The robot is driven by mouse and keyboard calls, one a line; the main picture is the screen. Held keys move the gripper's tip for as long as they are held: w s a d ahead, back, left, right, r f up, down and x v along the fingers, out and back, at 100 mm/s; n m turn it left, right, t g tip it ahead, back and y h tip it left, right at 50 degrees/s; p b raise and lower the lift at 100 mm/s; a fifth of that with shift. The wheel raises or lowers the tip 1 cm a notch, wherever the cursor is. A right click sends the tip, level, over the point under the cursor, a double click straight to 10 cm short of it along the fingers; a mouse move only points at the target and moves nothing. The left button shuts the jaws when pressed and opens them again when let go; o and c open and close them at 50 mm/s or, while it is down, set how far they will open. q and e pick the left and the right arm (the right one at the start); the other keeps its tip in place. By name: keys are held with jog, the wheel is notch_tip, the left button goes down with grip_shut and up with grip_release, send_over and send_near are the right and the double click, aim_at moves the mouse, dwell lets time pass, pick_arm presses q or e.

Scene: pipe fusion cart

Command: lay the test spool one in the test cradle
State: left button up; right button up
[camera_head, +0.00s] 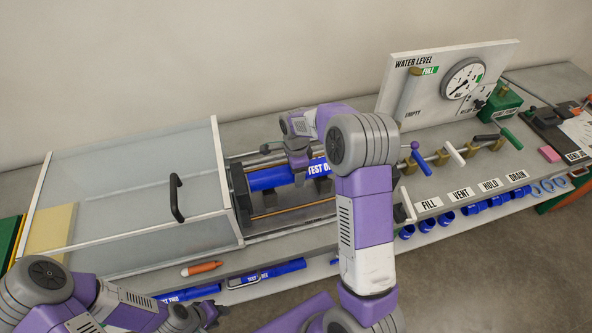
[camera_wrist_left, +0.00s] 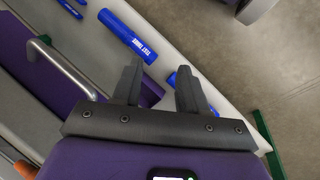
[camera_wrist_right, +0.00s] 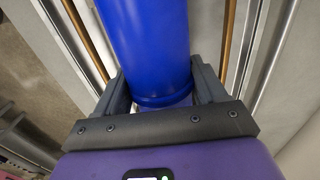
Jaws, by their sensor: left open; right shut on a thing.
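Test spool one (camera_head: 268,180) is a blue pipe with white lettering, lying lengthwise within the outline of the test cradle (camera_head: 262,226), a frame with grey end blocks and copper-coloured rods. I cannot tell whether the spool rests on the supports or hangs just above. My right gripper (camera_head: 300,163) is shut on the spool from above; the right wrist view shows its fingers on both sides of the blue pipe (camera_wrist_right: 145,40). My right arm hides the cradle's right part. My left gripper (camera_head: 212,314) is open and empty near the bench's front edge, with its fingers (camera_wrist_left: 158,88) apart.
A clear box shield (camera_head: 130,190) with a black handle (camera_head: 175,198) stands left of the cradle. Other blue spools (camera_head: 284,267) and an orange marker (camera_head: 202,268) lie along the front. Valve levers (camera_head: 421,158) and a gauge panel (camera_head: 440,85) stand to the right.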

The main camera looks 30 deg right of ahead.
jog(key=shift+f+b, duration=0.6)
jog(key=shift+f, duration=0.35)
jog(key=o, duration=1.5)
notch_tip(320, 180, up, 8)
jog(key=shift+f+p, duration=0.2)
jog(key=shift+p, duration=0.2)
jog(key=shift+r, duration=0.1)
